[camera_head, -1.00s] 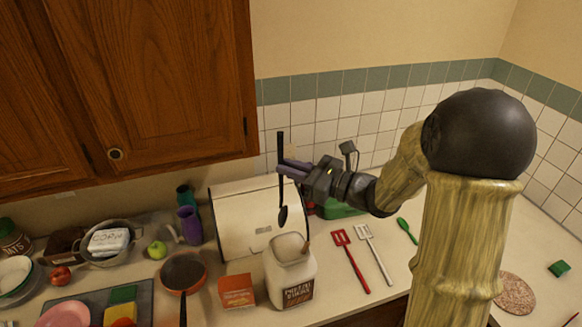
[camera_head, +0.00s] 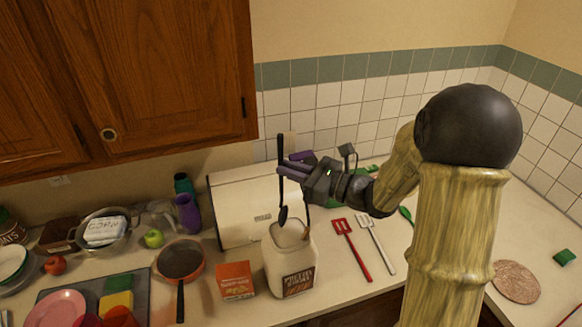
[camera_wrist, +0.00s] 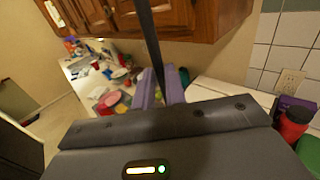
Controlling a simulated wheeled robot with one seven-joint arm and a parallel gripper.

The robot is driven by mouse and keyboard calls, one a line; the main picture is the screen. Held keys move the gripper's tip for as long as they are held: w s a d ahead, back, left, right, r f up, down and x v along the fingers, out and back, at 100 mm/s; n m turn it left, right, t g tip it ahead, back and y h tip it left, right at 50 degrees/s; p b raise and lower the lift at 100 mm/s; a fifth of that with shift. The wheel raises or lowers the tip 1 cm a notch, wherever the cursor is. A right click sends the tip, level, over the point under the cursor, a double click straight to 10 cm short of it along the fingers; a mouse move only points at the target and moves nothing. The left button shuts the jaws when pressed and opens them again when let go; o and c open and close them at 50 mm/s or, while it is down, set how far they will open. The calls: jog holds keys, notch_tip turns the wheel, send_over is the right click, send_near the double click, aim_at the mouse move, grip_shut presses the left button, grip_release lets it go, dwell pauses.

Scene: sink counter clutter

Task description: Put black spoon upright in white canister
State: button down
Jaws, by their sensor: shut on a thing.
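The black spoon (camera_head: 281,150) hangs upright, bowl down, in my gripper (camera_head: 287,167), whose purple fingers are shut on its handle. In the wrist view the spoon handle (camera_wrist: 150,40) runs up from between the purple fingers (camera_wrist: 164,85). The white canister (camera_head: 291,265) with a dark printed label stands on the counter below.
A white bread box (camera_head: 240,212) stands behind the canister. An orange box (camera_head: 236,280) and a pan (camera_head: 181,261) are to its left. A red slotted turner (camera_head: 350,255) and a white one (camera_head: 377,245) lie to its right. A wooden cabinet (camera_head: 150,70) hangs at upper left.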

aim_at(284, 202)
jog(key=shift+f+b, duration=4.95)
jog(key=shift+f, duration=0.65)
jog(key=c, duration=1.4)
grip_release()
jog(key=shift+o, duration=0.2)
jog(key=b+v, duration=0.4)
jog(key=v, duration=1.3)
jog(key=shift+d+b, duration=0.2)
jog(key=shift+b, duration=0.15)
jog(key=shift+s, duration=0.1)
